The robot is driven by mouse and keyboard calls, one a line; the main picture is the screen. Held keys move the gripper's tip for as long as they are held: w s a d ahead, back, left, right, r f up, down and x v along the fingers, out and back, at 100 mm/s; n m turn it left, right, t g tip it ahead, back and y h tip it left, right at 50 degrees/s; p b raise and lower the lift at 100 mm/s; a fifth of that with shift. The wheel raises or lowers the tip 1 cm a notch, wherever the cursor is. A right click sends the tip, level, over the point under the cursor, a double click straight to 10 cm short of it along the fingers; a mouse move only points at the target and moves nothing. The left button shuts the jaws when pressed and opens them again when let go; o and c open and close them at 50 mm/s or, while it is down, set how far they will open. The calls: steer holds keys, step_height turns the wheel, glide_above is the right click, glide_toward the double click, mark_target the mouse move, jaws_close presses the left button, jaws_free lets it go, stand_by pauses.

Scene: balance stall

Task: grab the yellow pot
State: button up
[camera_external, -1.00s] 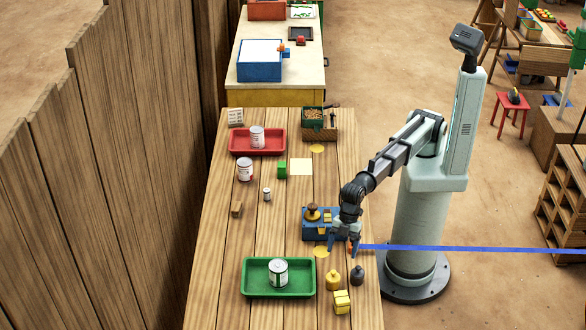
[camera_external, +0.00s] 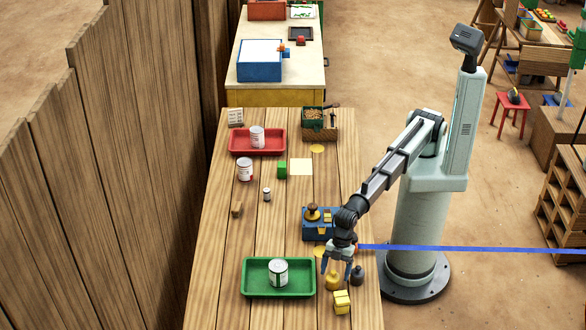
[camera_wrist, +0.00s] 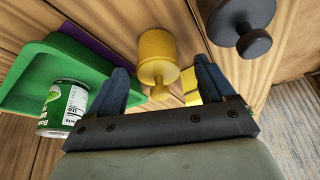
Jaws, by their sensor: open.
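The yellow pot (camera_external: 332,282), a small round body with a knob, stands on the wooden table right of the green tray. In the wrist view the yellow pot (camera_wrist: 156,50) lies just ahead of my fingertips, its knob between them. My gripper (camera_external: 338,268) is open and empty, pointing down over the pot and partly covering it in the external view. In the wrist view my gripper's (camera_wrist: 165,82) two blue fingers are spread apart on either side of the knob. I cannot tell whether they touch it.
A dark knobbed weight (camera_external: 357,275) stands close to the right of the pot. A yellow block (camera_external: 342,303) lies just in front. The green tray (camera_external: 250,288) holds a can (camera_external: 278,273). A blue box (camera_external: 313,232) stands behind. The table's right edge is near.

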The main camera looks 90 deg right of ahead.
mark_target(333, 279)
steer(key=x, duration=0.4)
steer(key=shift+w, duration=0.15)
steer(key=shift+c, duration=0.3)
steer(key=c, duration=1.2)
